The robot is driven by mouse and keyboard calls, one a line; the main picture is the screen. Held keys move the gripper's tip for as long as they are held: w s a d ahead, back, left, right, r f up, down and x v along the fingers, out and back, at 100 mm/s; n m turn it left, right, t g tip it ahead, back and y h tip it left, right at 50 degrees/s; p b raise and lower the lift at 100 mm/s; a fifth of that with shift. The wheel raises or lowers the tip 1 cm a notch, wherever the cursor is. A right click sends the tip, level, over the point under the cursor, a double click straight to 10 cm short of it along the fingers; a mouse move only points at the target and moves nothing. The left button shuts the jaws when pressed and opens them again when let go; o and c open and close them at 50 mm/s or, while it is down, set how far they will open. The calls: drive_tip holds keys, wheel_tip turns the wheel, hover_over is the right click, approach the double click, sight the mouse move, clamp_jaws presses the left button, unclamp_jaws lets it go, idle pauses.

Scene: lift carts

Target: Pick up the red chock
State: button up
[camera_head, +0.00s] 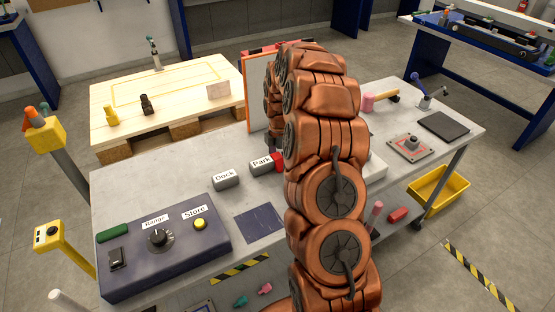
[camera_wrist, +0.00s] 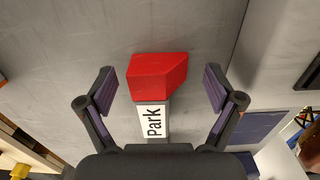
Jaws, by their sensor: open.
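The red chock (camera_wrist: 158,77) is a wedge-shaped block with one slanted corner, and it lies against the end of the grey block labelled Park (camera_wrist: 152,122). In the head view the red chock (camera_head: 280,161) shows only in part beside the Park block (camera_head: 262,166), the rest hidden by my arm. My gripper (camera_wrist: 160,86) is open. In the wrist view its two fingers stand apart on the left and right of the chock, with clear gaps on both sides. Nothing is between the pads in firm contact. In the head view my arm hides most of the gripper.
A Dock block (camera_head: 226,179) stands left of the Park block. A control box (camera_head: 165,250) with a knob and yellow button fills the table's left front. An orange-framed panel (camera_head: 257,95) stands behind. A red piece (camera_head: 398,214) lies on the lower shelf.

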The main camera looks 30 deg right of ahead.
drive_tip(key=shift+f, duration=0.35)
drive_tip(key=c, duration=1.4)
